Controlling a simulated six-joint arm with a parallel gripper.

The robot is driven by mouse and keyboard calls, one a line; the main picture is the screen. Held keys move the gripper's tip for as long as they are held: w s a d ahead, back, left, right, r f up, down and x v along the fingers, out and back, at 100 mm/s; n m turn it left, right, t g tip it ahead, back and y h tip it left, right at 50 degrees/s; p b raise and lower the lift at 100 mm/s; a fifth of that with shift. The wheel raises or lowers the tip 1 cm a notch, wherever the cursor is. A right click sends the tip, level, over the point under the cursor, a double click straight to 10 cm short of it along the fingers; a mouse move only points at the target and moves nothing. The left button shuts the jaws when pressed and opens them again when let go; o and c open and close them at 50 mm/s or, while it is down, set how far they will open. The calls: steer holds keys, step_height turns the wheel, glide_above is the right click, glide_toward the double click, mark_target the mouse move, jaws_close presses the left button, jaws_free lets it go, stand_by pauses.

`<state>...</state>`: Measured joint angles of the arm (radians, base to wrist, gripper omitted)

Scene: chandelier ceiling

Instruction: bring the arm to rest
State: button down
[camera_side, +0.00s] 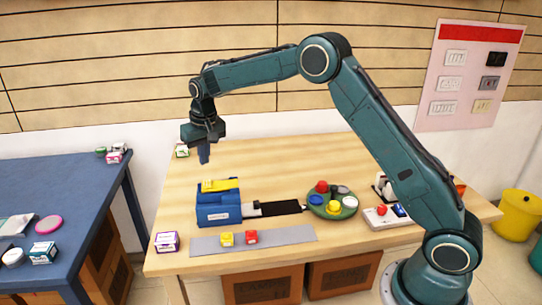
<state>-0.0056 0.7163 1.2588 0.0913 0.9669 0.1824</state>
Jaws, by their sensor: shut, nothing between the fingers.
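My gripper (204,154) hangs at the end of my teal arm, pointing down. It is shut and empty, in the air over the left back part of the wooden table (270,155). It is above and a little behind the blue box-shaped device (218,208) with a yellow top, and apart from it. No object touches the fingers.
On the table stand a green round tray (333,213) with several coloured pieces, a grey strip (205,245) with a yellow block (227,239) and a red block (251,237), and small boxes (166,242). A blue table (70,185) stands left. The table's back middle is clear.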

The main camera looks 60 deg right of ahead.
steer(key=s+r+n+t, duration=0.1)
steer(key=s+r+t, duration=0.1)
steer(key=s+r, duration=1.5)
steer(key=s+f+n, duration=0.1)
steer(key=s+f, duration=0.1)
steer(key=s, duration=1)
steer(key=s+a+f+n+t, duration=0.1)
steer(key=s+f, duration=0.2)
steer(key=s, duration=1)
steer(key=shift+s+a+y, duration=0.15)
steer(key=shift+y, duration=0.15)
steer(key=c, duration=2.2)
jaws_free()
